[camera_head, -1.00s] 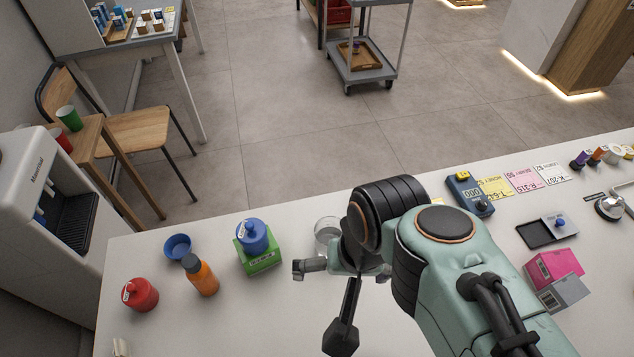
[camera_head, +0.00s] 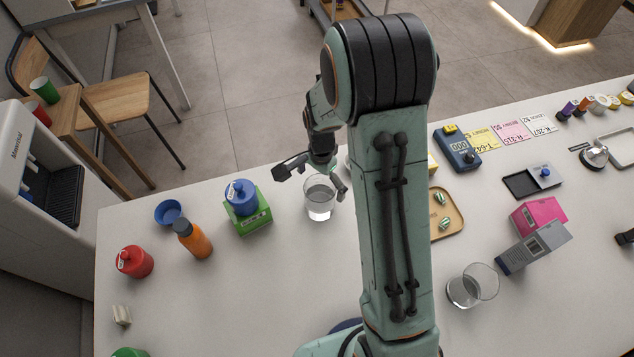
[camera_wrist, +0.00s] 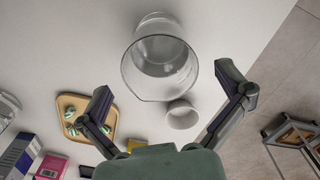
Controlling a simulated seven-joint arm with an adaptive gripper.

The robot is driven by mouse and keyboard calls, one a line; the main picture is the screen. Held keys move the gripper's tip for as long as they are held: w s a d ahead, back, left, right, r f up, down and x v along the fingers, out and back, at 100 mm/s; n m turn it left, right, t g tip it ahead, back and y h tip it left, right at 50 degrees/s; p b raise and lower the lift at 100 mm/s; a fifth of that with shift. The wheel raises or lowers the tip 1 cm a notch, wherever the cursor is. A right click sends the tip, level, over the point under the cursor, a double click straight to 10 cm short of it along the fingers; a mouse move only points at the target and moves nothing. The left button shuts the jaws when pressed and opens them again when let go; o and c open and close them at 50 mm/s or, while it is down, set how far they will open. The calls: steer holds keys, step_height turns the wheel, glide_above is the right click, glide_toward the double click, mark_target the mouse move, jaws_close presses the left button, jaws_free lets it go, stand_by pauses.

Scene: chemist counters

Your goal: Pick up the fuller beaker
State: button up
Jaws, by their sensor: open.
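A clear glass beaker (camera_head: 320,202) with clear liquid in it stands upright on the white counter, left of my arm. A second glass beaker (camera_head: 472,287) stands nearer on the right and seems to hold less liquid. My gripper (camera_head: 311,183) is open and empty, with its fingers spread to either side of the first beaker's upper part. In the wrist view, that beaker (camera_wrist: 160,68) lies ahead between the open fingertips (camera_wrist: 163,82), with visible gaps on both sides. The second beaker (camera_wrist: 6,110) is cut off at the wrist view's left edge.
A small white cup (camera_wrist: 182,115) stands close to the beaker. A wooden tray (camera_head: 452,214) with striped pieces lies to the right. The front-left counter has free room.

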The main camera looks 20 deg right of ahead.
mark_target(320, 193)
step_height(320, 193, down, 4)
steer(key=shift+f, duration=0.1)
steer(key=shift+c, duration=0.3)
steer(key=c, duration=1.2)
